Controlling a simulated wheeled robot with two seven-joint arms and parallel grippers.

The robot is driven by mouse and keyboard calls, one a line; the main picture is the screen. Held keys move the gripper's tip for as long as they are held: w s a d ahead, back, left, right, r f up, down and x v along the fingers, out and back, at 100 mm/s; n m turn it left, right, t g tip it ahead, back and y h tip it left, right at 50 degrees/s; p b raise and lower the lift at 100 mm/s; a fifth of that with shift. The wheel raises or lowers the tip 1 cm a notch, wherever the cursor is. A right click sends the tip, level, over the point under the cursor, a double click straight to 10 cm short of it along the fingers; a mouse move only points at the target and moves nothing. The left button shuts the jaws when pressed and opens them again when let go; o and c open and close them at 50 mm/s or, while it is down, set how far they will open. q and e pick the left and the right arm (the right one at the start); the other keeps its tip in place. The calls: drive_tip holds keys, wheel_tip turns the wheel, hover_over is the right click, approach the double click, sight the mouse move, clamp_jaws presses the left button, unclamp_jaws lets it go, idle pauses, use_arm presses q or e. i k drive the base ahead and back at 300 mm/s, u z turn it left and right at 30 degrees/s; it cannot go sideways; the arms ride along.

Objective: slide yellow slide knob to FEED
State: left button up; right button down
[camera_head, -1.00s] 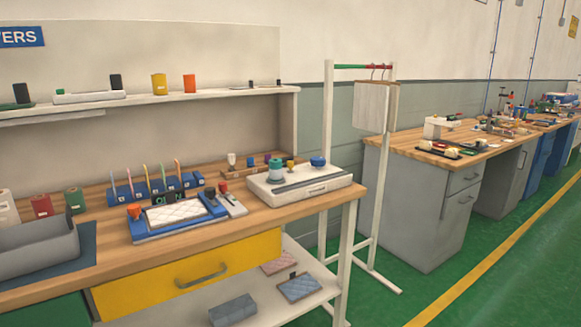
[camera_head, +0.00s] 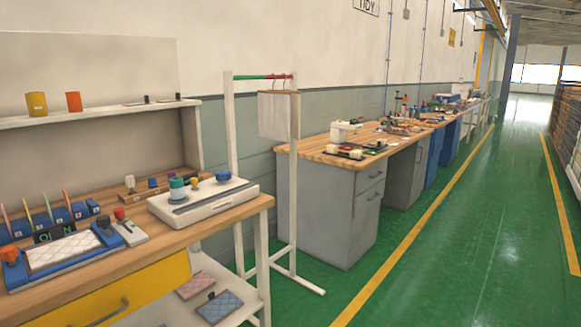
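A brown wooden strip (camera_head: 140,196) with several small coloured pegs or knobs stands at the back of the near workbench, behind a white flat case (camera_head: 215,204). A blue piece (camera_head: 152,183) and a pale one (camera_head: 130,182) show on the strip. A teal spool (camera_head: 177,189) and a blue knob with yellow under it (camera_head: 222,175) sit on the case. I cannot tell which piece is the yellow slide knob, and no FEED mark is readable. Neither of my grippers is in view.
A blue-framed pad holder (camera_head: 98,262), a small grey box with a red knob (camera_head: 130,236) and a blue rack with coloured sticks (camera_head: 42,226) share the bench. A white rail stand (camera_head: 231,150) stands right of it. Green floor is open at right.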

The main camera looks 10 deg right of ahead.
sight(194, 180)
drive_tip(key=z, duration=1.1)
drive_tip(key=i, duration=2.8)
drive_tip(key=u, duration=3.1)
